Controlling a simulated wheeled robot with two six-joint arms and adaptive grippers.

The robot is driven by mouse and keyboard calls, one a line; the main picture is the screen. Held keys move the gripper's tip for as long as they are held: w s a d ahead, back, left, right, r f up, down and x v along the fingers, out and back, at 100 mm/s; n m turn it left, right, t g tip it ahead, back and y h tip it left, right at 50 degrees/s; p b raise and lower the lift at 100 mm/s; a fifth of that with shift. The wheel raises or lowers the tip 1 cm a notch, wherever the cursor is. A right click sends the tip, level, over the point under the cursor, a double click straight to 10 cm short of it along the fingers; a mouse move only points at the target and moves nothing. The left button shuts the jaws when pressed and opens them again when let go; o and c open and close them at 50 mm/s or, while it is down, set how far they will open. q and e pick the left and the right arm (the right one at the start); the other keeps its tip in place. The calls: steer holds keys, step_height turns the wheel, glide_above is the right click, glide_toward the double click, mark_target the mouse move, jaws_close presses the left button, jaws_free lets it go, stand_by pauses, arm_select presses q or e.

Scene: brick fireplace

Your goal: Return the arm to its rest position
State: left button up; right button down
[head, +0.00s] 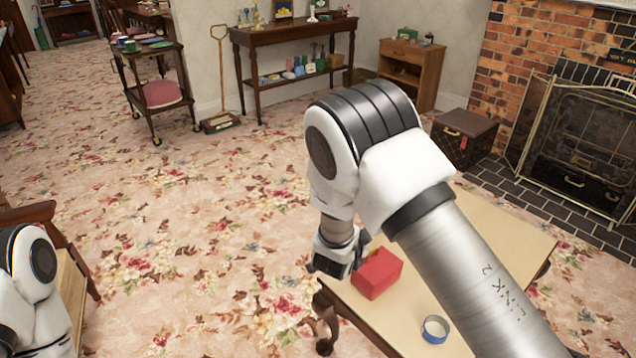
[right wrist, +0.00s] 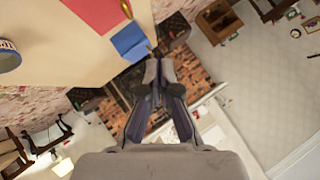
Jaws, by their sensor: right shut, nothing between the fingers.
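My right arm (head: 455,245) reaches in from the lower right of the head view, bent over a low table (head: 410,300). My right gripper (right wrist: 157,68) is shut and empty in the right wrist view. In the head view its dark body shows beside a red box (head: 378,272) on the table; its fingertips are hard to make out. A red surface (right wrist: 95,12) and a blue piece (right wrist: 130,42) show beyond the fingers in the right wrist view. Only part of my left arm (head: 35,285) shows at the left edge; its gripper is out of frame.
A round blue-and-white item (head: 435,329) sits on the table. A brown chest (head: 463,138) and a fireplace screen (head: 575,145) stand at the back right. A wooden seat (head: 70,275) is at the left. A cart (head: 155,90) stands farther back. Floral carpet (head: 200,220) is open between.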

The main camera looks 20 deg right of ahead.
steer(key=s+d+f+n+g+y+p, duration=0.1)
steer(key=s+f+n+g+p, duration=0.15)
steer(key=s, duration=0.45)
steer(key=s+d+f+n+g+p, duration=0.1)
steer(key=s+d+f+p, duration=0.1)
steer(key=s+p, duration=0.3)
steer(key=s+d+f+n+g+y+p, duration=0.1)
steer(key=s+f+g+p, duration=0.15)
steer(key=s, duration=0.55)
steer(key=s+a+n+g+y, duration=0.1)
steer(key=s+a+n+y, duration=0.1)
steer(key=s+n, duration=0.4)
steer(key=s+a+n+g+y, duration=0.1)
steer(key=s+a+n+y, duration=0.2)
steer(key=s, duration=0.6)
steer(key=a+n+p, duration=0.1)
steer(key=n, duration=0.1)
steer(key=shift+s+a+n, duration=0.3)
steer(key=shift+a+n, duration=0.05)
steer(key=shift+a, duration=0.05)
steer(key=shift+f, duration=0.1)
